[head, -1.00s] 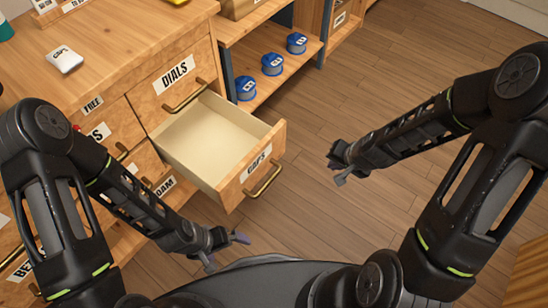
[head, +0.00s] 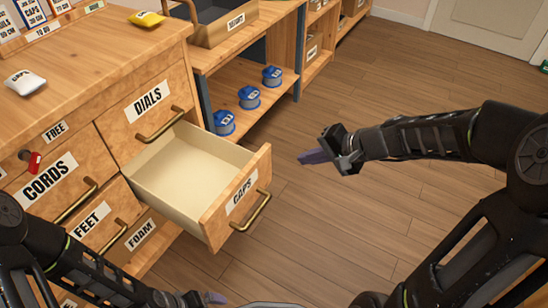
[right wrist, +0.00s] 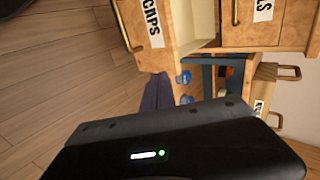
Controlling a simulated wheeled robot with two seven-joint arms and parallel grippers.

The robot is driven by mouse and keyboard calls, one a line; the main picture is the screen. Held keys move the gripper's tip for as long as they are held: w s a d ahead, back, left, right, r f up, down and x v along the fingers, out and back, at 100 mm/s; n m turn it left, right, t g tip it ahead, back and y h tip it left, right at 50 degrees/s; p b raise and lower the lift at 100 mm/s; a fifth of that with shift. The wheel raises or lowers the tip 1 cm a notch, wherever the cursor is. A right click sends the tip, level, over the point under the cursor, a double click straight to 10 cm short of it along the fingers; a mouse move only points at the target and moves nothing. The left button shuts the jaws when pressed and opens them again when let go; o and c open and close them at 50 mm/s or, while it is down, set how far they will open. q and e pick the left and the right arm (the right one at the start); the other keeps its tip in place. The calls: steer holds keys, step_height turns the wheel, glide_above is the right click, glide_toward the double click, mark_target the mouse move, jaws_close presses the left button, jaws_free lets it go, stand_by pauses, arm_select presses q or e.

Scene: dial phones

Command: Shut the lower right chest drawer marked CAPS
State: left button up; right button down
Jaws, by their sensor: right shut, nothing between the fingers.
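The CAPS drawer (head: 222,212) stands pulled far out of the chest, below the closed DIALS drawer (head: 150,105). Its cream inside looks empty, and its brass handle (head: 252,212) faces the open floor. In the right wrist view the CAPS drawer (right wrist: 160,45) shows sideways at the top. My right gripper (head: 313,156) is shut and empty, over the floor to the right of the drawer front, apart from it. My left gripper (head: 205,299) is at the bottom edge, below the drawer and partly cut off, so its opening is unclear.
A shelf with blue containers (head: 249,97) stands behind. A white CAPS packet (head: 25,82) and a yellow packet (head: 146,19) lie on the chest top.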

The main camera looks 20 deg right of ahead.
mark_target(261, 160)
arm_select(q)
steer(key=shift+w+f+b, duration=0.2)
steer(key=shift+f+b, duration=0.7)
steer(key=shift+f, duration=0.05)
steer(key=shift+w+f+b, duration=0.15)
steer(key=shift+f+b, duration=0.7)
steer(key=shift+f, duration=0.1)
arm_select(e)
steer(key=shift+w+a+r+x, duration=0.25)
steer(key=shift+r+x, duration=0.1)
steer(key=shift+x, duration=1.8)
steer(key=shift+w+a+r+x, duration=0.2)
steer(key=shift+r+x, duration=0.1)
steer(key=shift+x, duration=1.9)
steer(key=shift+w+a+r+x, duration=0.15)
steer(key=shift+w+r+x, duration=0.15)
steer(key=shift+x, duration=1.85)
steer(key=shift+r, duration=0.1)
